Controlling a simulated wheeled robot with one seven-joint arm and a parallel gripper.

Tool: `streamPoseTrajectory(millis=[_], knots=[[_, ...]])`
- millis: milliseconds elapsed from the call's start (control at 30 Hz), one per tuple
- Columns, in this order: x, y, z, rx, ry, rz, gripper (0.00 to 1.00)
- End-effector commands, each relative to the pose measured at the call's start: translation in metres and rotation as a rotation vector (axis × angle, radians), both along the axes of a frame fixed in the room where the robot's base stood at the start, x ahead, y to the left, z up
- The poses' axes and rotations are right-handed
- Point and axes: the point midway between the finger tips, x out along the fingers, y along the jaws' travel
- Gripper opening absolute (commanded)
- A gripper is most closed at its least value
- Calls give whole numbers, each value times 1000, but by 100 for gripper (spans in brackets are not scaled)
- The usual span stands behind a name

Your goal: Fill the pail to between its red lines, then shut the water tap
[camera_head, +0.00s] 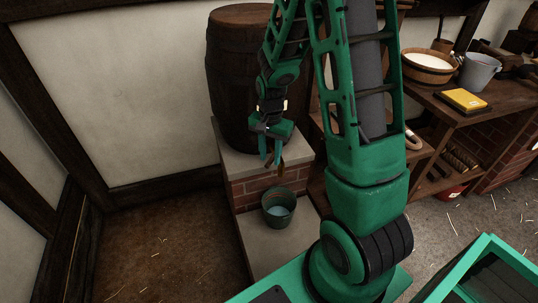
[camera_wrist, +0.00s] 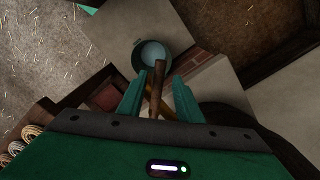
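The dark wooden barrel (camera_head: 238,80) stands on a stone ledge at the back. The tap (camera_head: 281,168) is a small brown piece low at its front, partly hidden by my gripper (camera_head: 270,158). The grey-green pail (camera_head: 279,218) stands upright on the lower slab below the tap, with bluish water inside. Its red lines cannot be made out. In the wrist view, the tap's wooden part (camera_wrist: 158,78) lies between my spread fingers (camera_wrist: 158,98), with gaps visible on both sides. The pail (camera_wrist: 139,66) shows beyond it. I cannot tell whether water is running.
A workbench (camera_head: 445,113) on the right holds a wooden bowl (camera_head: 428,76), a grey bucket (camera_head: 480,72) and a yellow block (camera_head: 463,100). A brick face (camera_head: 262,186) supports the ledge. The floor (camera_head: 165,252) at left is clear apart from straw.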

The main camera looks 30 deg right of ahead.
Motion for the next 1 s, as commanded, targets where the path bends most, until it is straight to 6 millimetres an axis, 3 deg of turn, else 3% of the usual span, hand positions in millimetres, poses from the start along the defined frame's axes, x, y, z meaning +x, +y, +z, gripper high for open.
streamPoseTrajectory(millis=[167, 600, 800, 1000], knots=[[1, 0, 14, 0, -4, 0, 32], [2, 0, 90, 0, -4, 1, 32], [1, 1, 105, 0, -1, 1, 32], [1, 0, 107, 0, 0, 1, 32]])
